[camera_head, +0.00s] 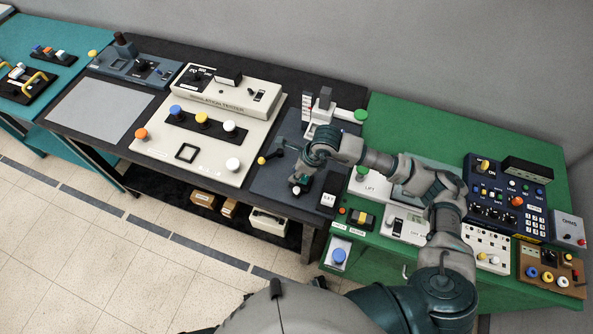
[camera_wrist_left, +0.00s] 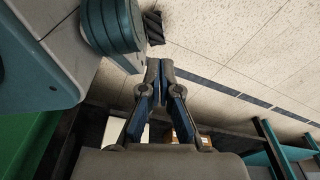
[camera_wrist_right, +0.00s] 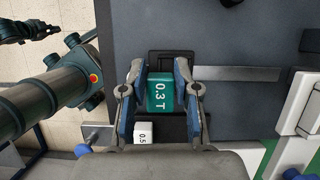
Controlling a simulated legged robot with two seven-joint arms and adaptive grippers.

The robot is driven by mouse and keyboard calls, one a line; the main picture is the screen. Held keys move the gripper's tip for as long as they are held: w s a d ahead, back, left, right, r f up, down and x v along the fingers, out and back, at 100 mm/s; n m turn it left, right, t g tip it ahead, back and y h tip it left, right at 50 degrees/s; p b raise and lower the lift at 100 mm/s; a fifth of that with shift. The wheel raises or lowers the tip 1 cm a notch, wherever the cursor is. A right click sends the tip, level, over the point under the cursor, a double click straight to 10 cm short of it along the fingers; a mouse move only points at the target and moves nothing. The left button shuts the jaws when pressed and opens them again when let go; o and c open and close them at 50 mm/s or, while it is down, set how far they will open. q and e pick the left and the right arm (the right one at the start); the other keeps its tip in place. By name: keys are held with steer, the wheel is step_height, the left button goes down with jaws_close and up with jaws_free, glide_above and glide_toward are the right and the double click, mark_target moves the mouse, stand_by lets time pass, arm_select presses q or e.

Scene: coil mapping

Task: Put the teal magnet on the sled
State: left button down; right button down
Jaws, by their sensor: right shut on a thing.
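The teal magnet (camera_wrist_right: 160,92), marked 0.3 T, sits between the two fingers of my right gripper (camera_wrist_right: 160,75) in the right wrist view. That gripper is shut on it. In the head view my right gripper (camera_head: 300,187) is low over the dark grey panel (camera_head: 272,178), and the magnet is mostly hidden. A dark block (camera_wrist_right: 170,56) lies just beyond the magnet, beside a grey strip (camera_wrist_right: 238,73); it may be the sled, but I cannot tell. My left gripper (camera_wrist_left: 160,68) is shut and empty over the floor.
A white block (camera_wrist_right: 143,132) marked 0.5 stands close to the right gripper. A black lever with a yellow knob (camera_head: 262,160) is left of it in the head view. A beige tester console (camera_head: 225,100) stands left; the green bench (camera_head: 420,125) is right.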

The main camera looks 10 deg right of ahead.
steer(key=shift+w+d+f, duration=0.1)
steer(key=shift+w+d, duration=0.4)
steer(key=shift+w, duration=0.2)
steer(key=x, duration=0.2)
steer(key=shift+w+d+f, duration=0.1)
steer(key=shift+d+f, duration=0.1)
steer(key=shift+f, duration=0.25)
steer(key=shift+a+f, duration=0.15)
steer(key=shift+f, duration=0.2)
steer(key=shift+a, duration=0.15)
steer(key=c, duration=1)
jaws_free()
arm_select(q)
steer(key=shift+s+f, duration=0.25)
steer(key=shift+s, duration=0.35)
arm_select(e)
steer(key=shift+o, duration=0.8)
steer(key=shift+d, duration=0.35)
